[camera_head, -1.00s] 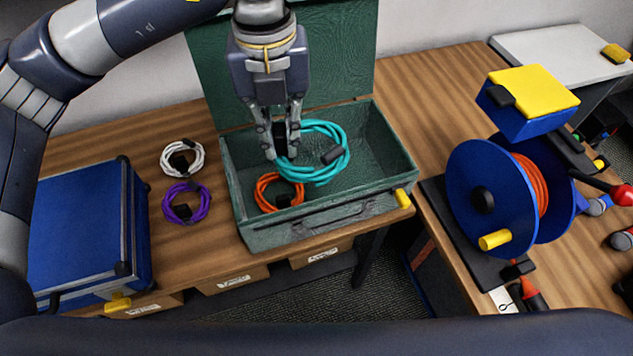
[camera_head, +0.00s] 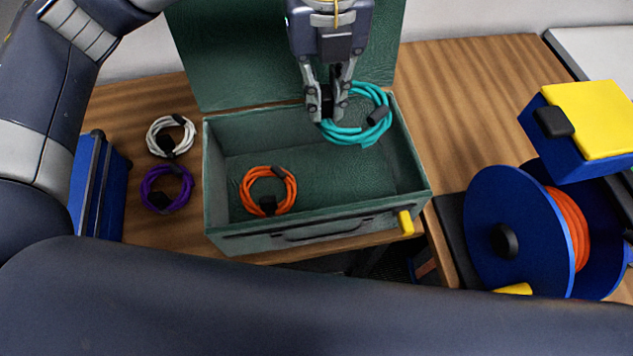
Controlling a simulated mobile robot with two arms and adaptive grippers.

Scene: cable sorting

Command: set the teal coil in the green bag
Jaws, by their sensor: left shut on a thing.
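My left gripper (camera_head: 328,104) comes down from the top and is shut on the teal coil (camera_head: 357,136). The coil hangs over the back right part of the open green bag (camera_head: 217,171), which looks like a box-shaped case. Its lid (camera_head: 200,60) stands up at the back. The coil seems held above the bag's floor, near the rim; its exact height is hard to tell. An orange coil (camera_head: 247,188) lies inside the bag at the front left. My right gripper is not in view.
A white coil (camera_head: 153,139) and a purple coil (camera_head: 148,184) lie on the wooden table (camera_head: 470,90) left of the bag. A blue case (camera_head: 112,195) is at the far left. A blue cable reel (camera_head: 490,215) and a yellow-topped blue box (camera_head: 595,115) stand at the right.

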